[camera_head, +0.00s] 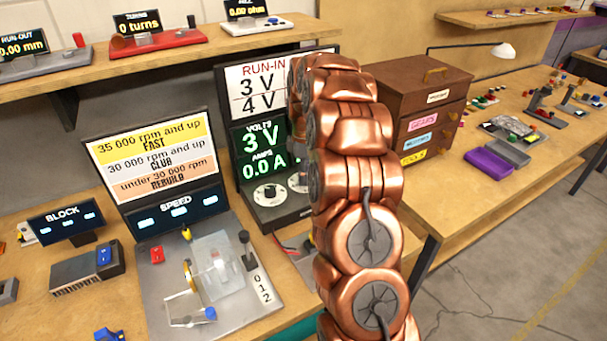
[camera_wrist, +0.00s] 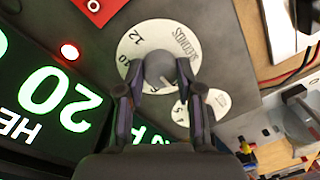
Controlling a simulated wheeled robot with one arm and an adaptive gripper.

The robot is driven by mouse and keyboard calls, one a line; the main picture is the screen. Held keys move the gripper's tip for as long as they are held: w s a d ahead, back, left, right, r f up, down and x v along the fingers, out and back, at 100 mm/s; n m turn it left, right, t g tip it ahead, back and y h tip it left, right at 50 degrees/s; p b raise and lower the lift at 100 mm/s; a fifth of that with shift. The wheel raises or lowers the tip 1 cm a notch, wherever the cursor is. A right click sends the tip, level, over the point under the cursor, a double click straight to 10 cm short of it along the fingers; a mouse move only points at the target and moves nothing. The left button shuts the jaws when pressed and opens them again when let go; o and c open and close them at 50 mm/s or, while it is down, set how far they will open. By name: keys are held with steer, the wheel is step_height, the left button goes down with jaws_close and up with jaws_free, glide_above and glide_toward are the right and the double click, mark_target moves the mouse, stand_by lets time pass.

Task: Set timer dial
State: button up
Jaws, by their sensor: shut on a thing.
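In the wrist view a grey knob (camera_wrist: 158,66) sits at the centre of a round white dial face (camera_wrist: 133,44) with dark numbers, a "12" among them, upside down. My gripper (camera_wrist: 160,88) has its two fingers at either side of the knob and is shut on it. A smaller white dial face (camera_wrist: 219,101) is partly covered by the right finger. A black display with green digits reading "20" (camera_wrist: 60,92), seen turned over, lies left of the dial. In the head view my copper-coloured arm hides my gripper and this dial.
A red lamp (camera_wrist: 69,51) and a red part (camera_wrist: 97,8) sit near the dial. Another grey knob (camera_wrist: 298,108) and red wires lie at right. In the head view, a run-in panel (camera_head: 262,145), a speed rig (camera_head: 160,275) and a brown drawer cabinet (camera_head: 415,90) flank my arm.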

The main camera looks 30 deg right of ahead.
steer(key=shift+f+m+b, duration=0.1)
steer(key=shift+m+b, duration=0.25)
steer(key=shift+m, duration=0.05)
steer(key=shift+m+b, duration=0.95)
steer(key=shift+m, duration=0.05)
steer(key=m+b, duration=0.2)
steer(key=m, duration=0.1)
steer(key=shift+m, duration=0.3)
steer(key=m+b, duration=0.2)
steer(key=m, duration=0.1)
steer(key=shift+d+m+t, duration=0.1)
steer(key=shift+m+t, duration=0.2)
steer(key=m+b, duration=0.2)
steer(key=m, duration=0.1)
steer(key=shift+m, duration=0.3)
steer(key=m+b, duration=0.2)
steer(key=m, duration=0.4)
steer(key=shift+s+t, duration=0.1)
steer(key=shift+t, duration=0.2)
steer(key=m, duration=0.3)
steer(key=m+b, duration=0.1)
steer(key=m, duration=0.3)
steer(key=shift+r+h, duration=0.2)
steer(key=shift+h, duration=0.1)
